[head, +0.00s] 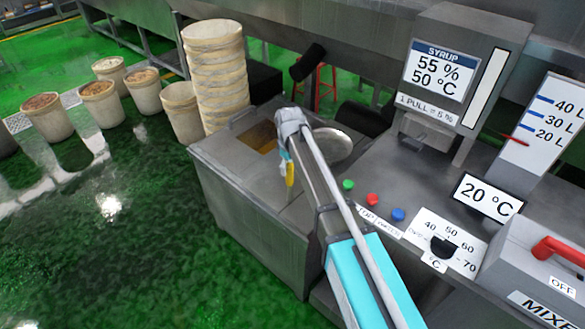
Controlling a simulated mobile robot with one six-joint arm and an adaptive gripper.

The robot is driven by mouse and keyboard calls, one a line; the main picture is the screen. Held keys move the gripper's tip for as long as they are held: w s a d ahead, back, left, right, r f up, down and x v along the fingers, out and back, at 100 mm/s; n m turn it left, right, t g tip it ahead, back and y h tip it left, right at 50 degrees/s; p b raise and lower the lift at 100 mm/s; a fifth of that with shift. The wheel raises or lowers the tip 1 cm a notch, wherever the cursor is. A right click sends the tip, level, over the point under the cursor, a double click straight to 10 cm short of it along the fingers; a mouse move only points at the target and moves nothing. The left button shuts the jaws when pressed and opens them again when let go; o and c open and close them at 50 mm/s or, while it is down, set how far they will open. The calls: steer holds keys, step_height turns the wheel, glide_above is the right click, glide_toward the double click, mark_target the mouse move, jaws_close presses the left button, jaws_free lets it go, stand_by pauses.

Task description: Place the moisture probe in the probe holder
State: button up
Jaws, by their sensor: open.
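My arm reaches from the bottom middle over the grey steel cabinet, and its wrist bends down near the cabinet's top opening. My gripper (287,168) hangs small at the arm's end, open. A small yellow piece (290,174) shows at its tip; I cannot tell whether it is part of the gripper or the moisture probe. I cannot make out the moisture probe or the probe holder for certain elsewhere; my arm covers part of the cabinet top.
Several filled tubs (100,100) stand on the green floor at left. A control panel with buttons, a dial (443,247) and a syrup dispenser (450,75) is at right.

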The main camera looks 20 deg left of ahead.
steer(key=shift+r+p, duration=5.9)
steer(key=shift+r, duration=0.15)
